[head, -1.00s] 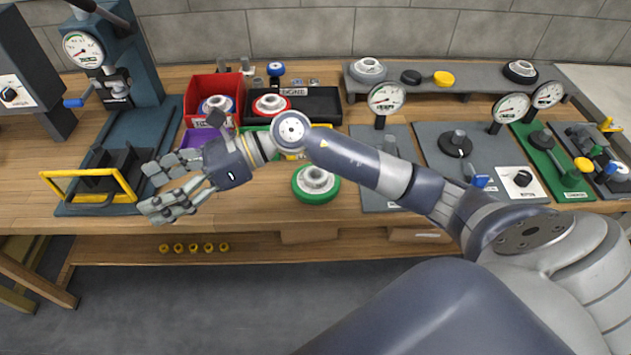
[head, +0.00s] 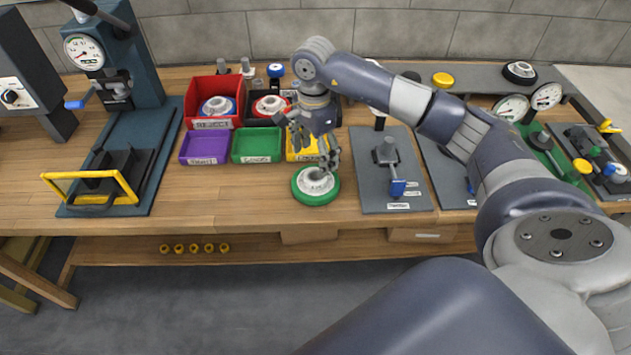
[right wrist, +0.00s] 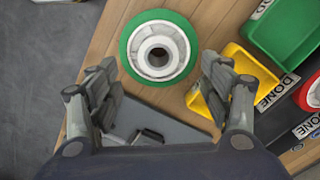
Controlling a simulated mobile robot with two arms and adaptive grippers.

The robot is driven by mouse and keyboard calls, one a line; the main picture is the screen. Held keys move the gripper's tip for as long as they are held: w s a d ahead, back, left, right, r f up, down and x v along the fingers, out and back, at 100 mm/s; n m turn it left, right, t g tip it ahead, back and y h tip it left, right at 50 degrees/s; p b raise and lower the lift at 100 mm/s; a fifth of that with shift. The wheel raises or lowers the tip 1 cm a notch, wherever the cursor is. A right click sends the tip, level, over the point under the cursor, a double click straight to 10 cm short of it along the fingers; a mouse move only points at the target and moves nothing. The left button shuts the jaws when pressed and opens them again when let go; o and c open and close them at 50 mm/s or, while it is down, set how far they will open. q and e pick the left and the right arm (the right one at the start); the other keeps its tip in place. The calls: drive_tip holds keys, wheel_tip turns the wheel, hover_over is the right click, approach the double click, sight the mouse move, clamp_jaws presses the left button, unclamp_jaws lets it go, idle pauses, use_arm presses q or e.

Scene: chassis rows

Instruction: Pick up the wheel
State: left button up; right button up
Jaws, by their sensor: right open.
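The wheel (head: 316,186) has a green rim and a pale grey hub. It lies flat on the wooden bench near the front edge, and it also shows in the right wrist view (right wrist: 159,47). My right gripper (head: 314,160) is above the wheel and slightly behind its middle, pointing down. In the right wrist view the right gripper (right wrist: 160,84) is open, its fingers spread wide with nothing between them. The wheel appears just beyond the fingertips, not touched as far as I can see. My left gripper is not in view.
Purple (head: 205,147), green (head: 257,145) and yellow (head: 303,149) bins stand behind and left of the wheel. A red bin (head: 214,97) holds a blue-rimmed wheel. A grey fixture plate (head: 391,170) is just right. The bench left of the wheel is clear.

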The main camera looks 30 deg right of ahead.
sight(315, 172)
drive_tip(key=f+p, duration=0.1)
drive_tip(key=f, duration=0.1)
drive_tip(key=f+p, duration=0.1)
drive_tip(key=f, duration=0.2)
drive_tip(key=shift+s+f, duration=0.2)
drive_tip(key=shift+f, duration=0.55)
drive_tip(key=shift+w, duration=0.1)
drive_tip(key=c, duration=1.5)
drive_tip(key=shift+o, duration=0.2)
drive_tip(key=shift+r, duration=0.1)
